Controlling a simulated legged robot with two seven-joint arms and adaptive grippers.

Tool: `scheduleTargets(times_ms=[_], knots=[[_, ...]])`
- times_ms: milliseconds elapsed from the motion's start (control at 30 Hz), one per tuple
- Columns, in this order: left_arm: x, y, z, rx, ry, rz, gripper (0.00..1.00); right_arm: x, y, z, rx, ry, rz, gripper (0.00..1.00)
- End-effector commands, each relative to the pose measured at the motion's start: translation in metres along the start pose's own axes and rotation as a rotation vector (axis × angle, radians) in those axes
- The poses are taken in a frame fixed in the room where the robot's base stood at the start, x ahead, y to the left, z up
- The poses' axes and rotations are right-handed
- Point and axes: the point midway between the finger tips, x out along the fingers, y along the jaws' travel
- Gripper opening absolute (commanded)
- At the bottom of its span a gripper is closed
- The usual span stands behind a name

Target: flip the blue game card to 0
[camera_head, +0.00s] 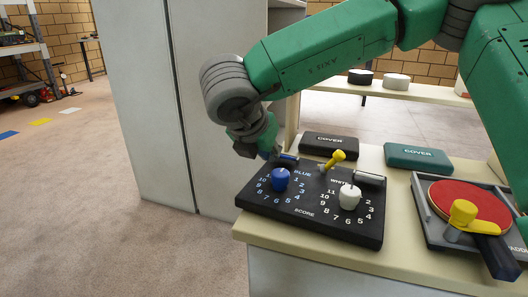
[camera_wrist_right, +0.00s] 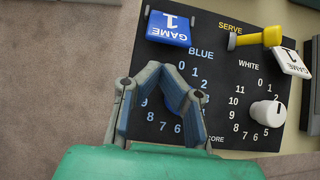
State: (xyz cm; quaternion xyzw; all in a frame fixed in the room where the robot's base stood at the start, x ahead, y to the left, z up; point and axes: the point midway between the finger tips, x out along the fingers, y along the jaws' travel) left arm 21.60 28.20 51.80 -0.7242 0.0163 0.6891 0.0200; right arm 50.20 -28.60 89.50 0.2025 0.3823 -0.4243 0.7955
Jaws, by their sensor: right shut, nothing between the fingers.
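The black scoreboard (camera_head: 310,213) lies on the pale table, with blue and white number dials. The blue game card (camera_wrist_right: 170,28) is at its top left in the wrist view and reads GAME 1, upside down in that view. In the head view only a sliver of the blue card (camera_head: 288,157) shows beside my right gripper (camera_head: 264,150). In the wrist view my right gripper (camera_wrist_right: 158,72) is shut and empty, over the blue dial and just short of the card. My left gripper is not in view.
The blue knob (camera_head: 280,179), white knob (camera_head: 349,197), yellow serve lever (camera_head: 336,159) and white game card (camera_wrist_right: 292,62) stand up from the board. Two cover boxes (camera_head: 330,145) (camera_head: 417,157) lie behind. A tray (camera_head: 428,222) with a red paddle (camera_head: 470,203) is at right.

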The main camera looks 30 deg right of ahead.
Motion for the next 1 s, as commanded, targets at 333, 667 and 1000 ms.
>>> scheduleTargets(times_ms=[333,667,1000], knots=[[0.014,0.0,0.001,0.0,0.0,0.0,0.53,0.044,0.0,0.0,0.002,0.0,0.001,0.0],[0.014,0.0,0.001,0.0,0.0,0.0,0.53,0.046,0.0,0.0,0.001,-0.001,0.001,0.0],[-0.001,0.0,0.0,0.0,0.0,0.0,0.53,0.043,0.0,0.005,0.001,0.042,0.0,0.0]])
